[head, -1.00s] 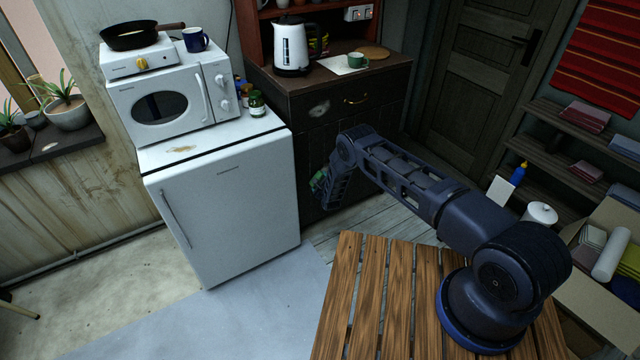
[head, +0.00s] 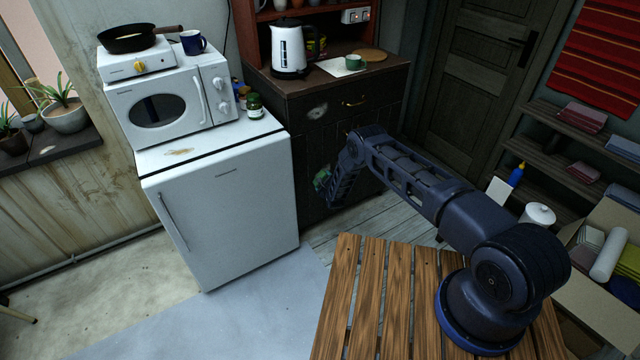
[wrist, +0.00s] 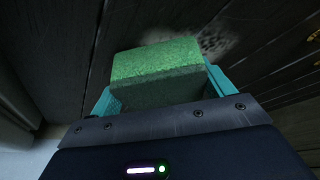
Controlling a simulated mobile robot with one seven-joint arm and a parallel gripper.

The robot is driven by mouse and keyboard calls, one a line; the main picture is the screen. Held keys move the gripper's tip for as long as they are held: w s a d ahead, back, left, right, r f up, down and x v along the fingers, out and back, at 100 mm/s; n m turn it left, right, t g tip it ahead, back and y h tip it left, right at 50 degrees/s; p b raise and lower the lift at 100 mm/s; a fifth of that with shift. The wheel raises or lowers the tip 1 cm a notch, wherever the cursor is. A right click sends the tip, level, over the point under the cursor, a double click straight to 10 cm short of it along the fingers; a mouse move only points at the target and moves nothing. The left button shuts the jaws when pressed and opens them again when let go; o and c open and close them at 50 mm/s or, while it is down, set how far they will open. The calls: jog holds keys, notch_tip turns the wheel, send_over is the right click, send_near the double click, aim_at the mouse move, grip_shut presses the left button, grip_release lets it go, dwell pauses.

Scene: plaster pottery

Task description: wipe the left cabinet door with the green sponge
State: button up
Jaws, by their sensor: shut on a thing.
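A green sponge (wrist: 158,75) is held between the teal fingers of my gripper (wrist: 165,88) in the wrist view. My gripper is shut on it. In the head view a bit of the sponge (head: 321,180) shows at the end of my arm, in front of the dark wooden cabinet (head: 312,150), low on its left side. The left cabinet door (head: 310,194) is partly hidden behind my arm. In the wrist view a pale, speckled smudge (wrist: 215,44) shows on the dark boards just beyond the sponge. I cannot tell whether the sponge touches the door.
A white fridge (head: 225,205) stands close on the left, with a microwave (head: 165,105) on top. A slatted wooden table (head: 345,290) lies in front. Shelves (head: 560,150) stand at the right.

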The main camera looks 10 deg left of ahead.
aim_at(333, 167)
jog(key=shift+w+d+r, duration=0.25)
jog(key=shift+w+d, duration=0.6)
jog(key=shift+w, duration=0.05)
jog(key=shift+w+d+r, duration=0.3)
jog(key=shift+w+d, duration=0.5)
jog(key=shift+w, duration=0.15)
jog(key=shift+w+d+r, duration=0.25)
jog(key=shift+w+d, duration=0.6)
jog(key=shift+w, duration=0.05)
jog(key=shift+s+a+r, duration=0.1)
jog(key=shift+r, duration=0.05)
jog(key=shift+s+a, duration=2.4)
jog(key=shift+s, duration=0.2)
jog(key=shift+s+a, duration=1.1)
jog(key=shift+a, duration=0.2)
jog(key=shift+r, duration=0.95)
jog(key=shift+w+d, duration=2.6)
jog(key=shift+d, duration=0.15)
jog(key=shift+w+d, duration=1.05)
jog(key=shift+w, duration=0.2)
